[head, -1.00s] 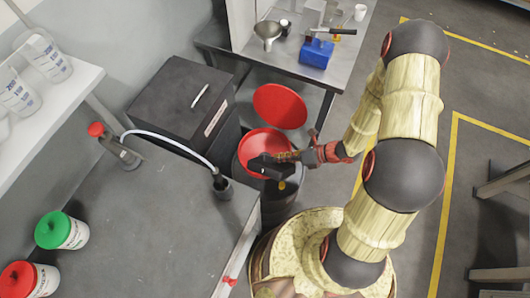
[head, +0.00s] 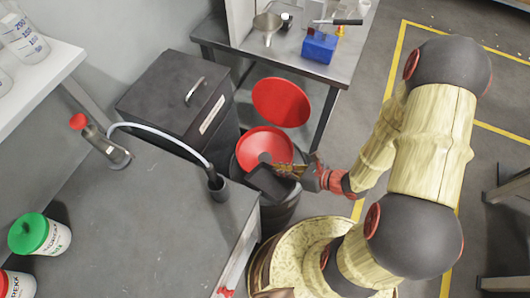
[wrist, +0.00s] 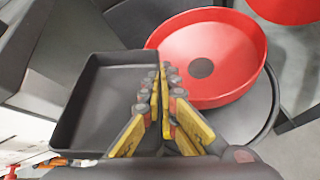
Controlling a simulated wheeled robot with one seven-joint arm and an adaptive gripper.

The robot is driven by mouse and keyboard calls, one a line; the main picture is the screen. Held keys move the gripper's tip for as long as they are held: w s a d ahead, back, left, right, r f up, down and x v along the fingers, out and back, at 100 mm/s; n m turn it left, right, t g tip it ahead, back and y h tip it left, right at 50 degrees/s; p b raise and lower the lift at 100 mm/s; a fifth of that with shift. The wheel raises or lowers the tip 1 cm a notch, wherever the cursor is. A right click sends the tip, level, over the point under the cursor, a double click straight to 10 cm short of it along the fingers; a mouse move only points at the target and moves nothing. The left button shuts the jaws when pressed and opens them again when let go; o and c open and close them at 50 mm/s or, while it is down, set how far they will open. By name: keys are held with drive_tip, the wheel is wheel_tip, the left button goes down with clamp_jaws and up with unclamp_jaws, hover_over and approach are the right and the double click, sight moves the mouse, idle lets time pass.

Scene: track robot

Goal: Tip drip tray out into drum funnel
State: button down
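The drip tray (wrist: 95,105) is a shallow black rectangular pan. My gripper (wrist: 162,85) is shut on its right wall in the wrist view. In the head view the tray (head: 268,186) is beside my gripper (head: 287,171), at the near edge of the funnel, and looks tilted. Whether any liquid is in the tray cannot be told. The drum funnel (head: 262,141) is a wide red bowl on a black drum (head: 283,214). In the wrist view the funnel (wrist: 225,45) lies beyond and right of the tray, its dark centre outlet visible.
A red round lid (head: 281,102) stands raised behind the funnel. A black bin (head: 180,100) is left of the drum, and a grey bench (head: 130,215) with a hose is nearer. A steel table (head: 290,50) with a blue box (head: 319,47) stands behind.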

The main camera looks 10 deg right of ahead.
sight(278, 182)
drive_tip(key=s+r+n+t+p, duration=0.1)
drive_tip(key=r+p, duration=0.2)
drive_tip(key=r, duration=0.4)
drive_tip(key=s+a+r+n+t+p, duration=0.1)
drive_tip(key=r+p, duration=0.3)
drive_tip(key=r, duration=0.4)
drive_tip(key=shift+s, duration=0.75)
drive_tip(key=shift+r, duration=0.1)
